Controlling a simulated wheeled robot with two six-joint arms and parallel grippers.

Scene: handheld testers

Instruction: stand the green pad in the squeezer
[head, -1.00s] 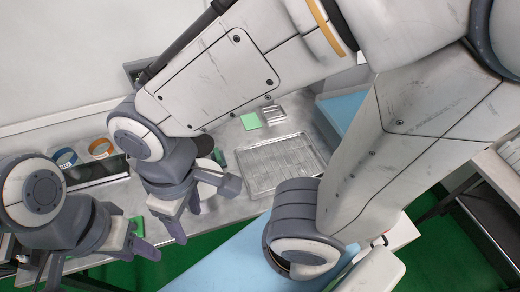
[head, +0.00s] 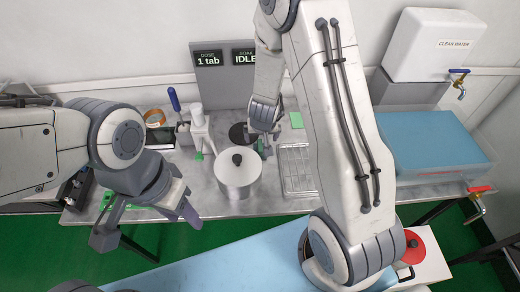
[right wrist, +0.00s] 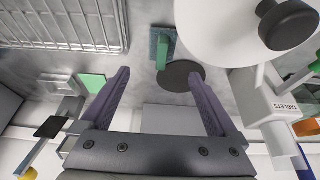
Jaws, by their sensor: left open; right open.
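A flat light green square (head: 296,120) lies on the steel bench. It also shows in the right wrist view (right wrist: 93,83), beside a small pale metal holder (right wrist: 56,82), perhaps the squeezer. A darker green block with a lighter green grip (right wrist: 162,46) lies on the bench ahead of my right fingers; I cannot tell which green piece is the pad. My right gripper (head: 265,146) is open and empty above the bench, its fingers (right wrist: 158,76) apart, with a dark round disc (right wrist: 182,75) beyond them. My left gripper (head: 150,224) is open and empty near the bench's front edge.
A lidded white pot (head: 237,178) stands left of a wire rack (head: 297,168). A tablet dispenser (head: 200,130) stands behind the pot. Display panels (head: 224,75) stand at the back. A blue-topped box (head: 430,140) and a water tank (head: 432,42) are at the right.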

